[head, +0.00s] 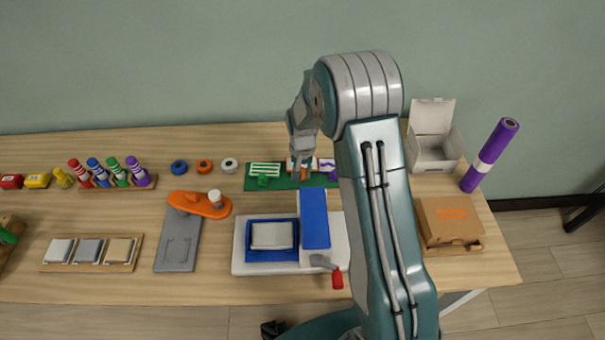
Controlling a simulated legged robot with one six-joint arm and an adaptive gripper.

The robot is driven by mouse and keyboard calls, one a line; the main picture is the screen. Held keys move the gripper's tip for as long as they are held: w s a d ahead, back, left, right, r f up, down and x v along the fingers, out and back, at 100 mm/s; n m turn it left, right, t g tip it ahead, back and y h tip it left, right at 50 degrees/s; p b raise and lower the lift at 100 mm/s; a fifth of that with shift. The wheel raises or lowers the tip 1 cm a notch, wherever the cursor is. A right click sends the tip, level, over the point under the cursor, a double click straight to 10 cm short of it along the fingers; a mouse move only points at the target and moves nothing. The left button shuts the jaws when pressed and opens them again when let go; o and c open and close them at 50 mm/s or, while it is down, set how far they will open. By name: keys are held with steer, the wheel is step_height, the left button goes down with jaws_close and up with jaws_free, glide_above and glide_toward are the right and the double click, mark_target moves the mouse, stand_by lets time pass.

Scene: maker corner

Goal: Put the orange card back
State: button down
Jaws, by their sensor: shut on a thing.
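A green board (283,184) lies at the back middle of the workbench in the head view. A card with green stripes (265,169) is on its left part and a purple-and-white card (327,164) is on its right part, partly behind my arm. The orange card (291,164) shows in the middle, mostly covered by my gripper. My gripper (301,172) points down over the middle of the board and is shut on the orange card. I cannot tell whether the card touches the board.
A blue-and-white machine (315,220) with a red-handled lever stands in front of the board. Tape rolls (204,166) lie to its left. An open white box (433,150), a purple roll (490,154) and a brown box (448,219) stand at the right.

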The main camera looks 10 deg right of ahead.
steer(key=shift+a+f, duration=0.2)
steer(key=shift+f, duration=0.45)
steer(key=c, duration=0.5)
jaws_free()
steer(key=shift+d+f, duration=0.1)
